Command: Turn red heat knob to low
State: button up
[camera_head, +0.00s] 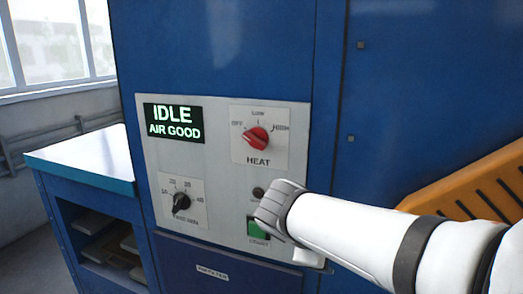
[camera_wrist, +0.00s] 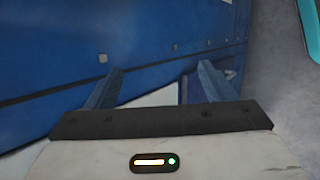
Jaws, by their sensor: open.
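The red heat knob (camera_head: 257,138) sits on a white plate marked OFF, LOW and HIGH in the head view. Its pointer end faces upper left, toward OFF. My gripper (camera_head: 272,208) is in front of the panel, below and slightly right of the knob and apart from it. In the head view my wrist hides most of its fingers. In the wrist view my gripper (camera_wrist: 160,72) is open, with two spread fingers and nothing between them. The knob is not seen in the wrist view.
A black timer knob (camera_head: 181,202) is at the panel's lower left. A green button (camera_head: 257,229) is partly covered by my gripper. The display (camera_head: 174,122) reads IDLE, AIR GOOD. An orange slotted part (camera_head: 478,190) is at right; a blue bench (camera_head: 90,160) stands left.

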jog(key=w+a+r+n+t+h+b, duration=0.1)
jog(key=w+a+r+n+t, duration=0.4)
jog(key=w+a+r+n, duration=0.15)
jog(key=n+t+b, duration=0.2)
jog(key=n+t, duration=0.4)
send_near(253, 141)
jog(key=x, duration=0.3)
jog(key=shift+y, duration=0.4)
jog(key=p+x, duration=0.1)
jog(key=x, duration=0.6)
jog(key=shift+w+d, duration=0.2)
jog(key=shift+d, duration=0.1)
jog(key=shift+c, duration=0.6)
